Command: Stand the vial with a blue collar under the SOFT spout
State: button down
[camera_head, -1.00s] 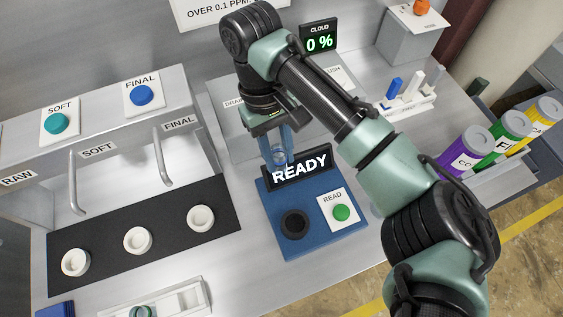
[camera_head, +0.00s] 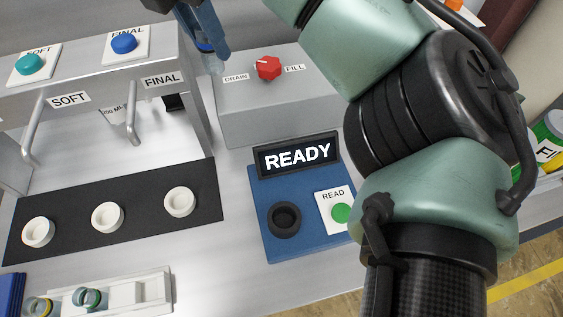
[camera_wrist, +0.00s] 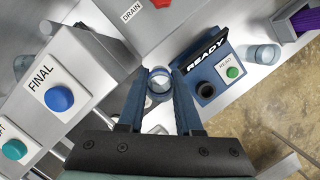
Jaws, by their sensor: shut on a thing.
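My gripper (camera_head: 203,38) shows at the top edge of the head view, mostly cut off. Its blue fingers are shut on a clear vial (camera_head: 214,62) with a blue collar, held up in front of the grey housing. The wrist view shows the vial (camera_wrist: 160,84) between both fingertips, seen nearly along its length. The SOFT spout (camera_head: 33,130) is a bent metal tube beside the SOFT label, at the left. White round seats (camera_head: 107,216) stand on a black strip below the spouts; I cannot tell which is directly under SOFT.
The FINAL spout (camera_head: 132,122) hangs right of SOFT. A blue reader (camera_head: 258,215) showing READY has an empty black well (camera_head: 284,220). A red valve knob (camera_head: 268,68) stands behind it. A white rack (camera_head: 150,290) at the front left holds a vial (camera_head: 90,298). My arm hides the right side.

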jog(key=a+f+n+b, duration=0.1)
jog(key=f, duration=0.7)
jog(key=f+n+b, duration=0.1)
jog(key=f+n, duration=0.1)
jog(key=f, duration=0.7)
jog(key=s+a+f+n+y, duration=0.1)
jog(key=f, duration=0.7)
jog(key=shift+a+f+n+b, duration=0.25)
jog(key=shift+a+n+b, duration=0.05)
jog(key=shift+a+b, duration=0.1)
jog(key=shift+f, duration=0.15)
jog(key=c, duration=0.6)
grip_release()
